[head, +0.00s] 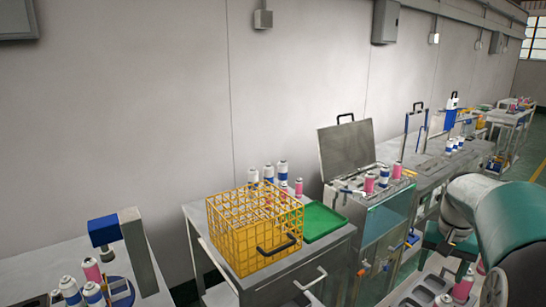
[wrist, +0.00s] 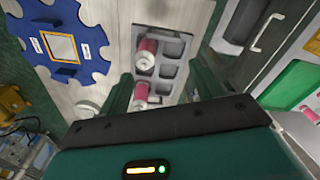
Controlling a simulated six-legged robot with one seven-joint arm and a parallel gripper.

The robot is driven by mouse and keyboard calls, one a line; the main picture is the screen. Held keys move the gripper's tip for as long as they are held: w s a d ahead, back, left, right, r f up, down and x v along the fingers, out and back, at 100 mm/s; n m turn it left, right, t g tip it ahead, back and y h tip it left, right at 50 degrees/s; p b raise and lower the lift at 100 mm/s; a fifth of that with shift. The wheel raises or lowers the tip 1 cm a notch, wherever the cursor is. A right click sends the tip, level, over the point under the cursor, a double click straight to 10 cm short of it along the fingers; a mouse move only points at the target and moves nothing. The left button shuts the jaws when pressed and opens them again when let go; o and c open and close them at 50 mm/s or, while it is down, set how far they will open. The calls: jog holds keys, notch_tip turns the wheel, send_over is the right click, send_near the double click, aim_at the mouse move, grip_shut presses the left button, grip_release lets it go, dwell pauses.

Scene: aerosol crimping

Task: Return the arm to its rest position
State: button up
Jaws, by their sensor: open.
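My arm (head: 505,210), teal and grey, reaches in from the right edge in the head view, folded low near my body. Its fingers cannot be made out there. In the wrist view my gripper (wrist: 157,92) shows two dark green fingers spread apart, open. Between and beyond them is a grey tray (wrist: 178,47) with square pockets. Two pink cans with white tops, one farther (wrist: 146,50) and one nearer (wrist: 140,92), stand at the tray's left column. The nearer can appears between the fingers, but neither finger visibly presses on it.
A blue toothed disc (wrist: 37,42) lies left of the tray. In the head view a yellow wire crate (head: 235,235) and green tray (head: 322,222) sit on a metal cart. A lidded tank (head: 385,215) with cans stands right of it, close to my arm.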

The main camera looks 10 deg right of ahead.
jog(key=s+a+r+n+t, duration=0.2)
jog(key=a+r+n, duration=0.15)
jog(key=a, duration=0.85)
jog(key=s+a+n+t, duration=0.1)
jog(key=s+a+n, duration=0.1)
jog(key=s+a, duration=0.3)
jog(key=s+a+f+n+t, duration=0.1)
jog(key=s+a, duration=0.5)
jog(key=a, duration=0.7)
jog(key=shift+s+a+f+n+t, duration=0.2)
jog(key=shift+s+n+t, duration=0.1)
jog(key=shift+n+t, duration=0.4)
jog(key=c, duration=0.6)
jog(key=shift+d, duration=0.15)
jog(key=shift+c, duration=0.2)
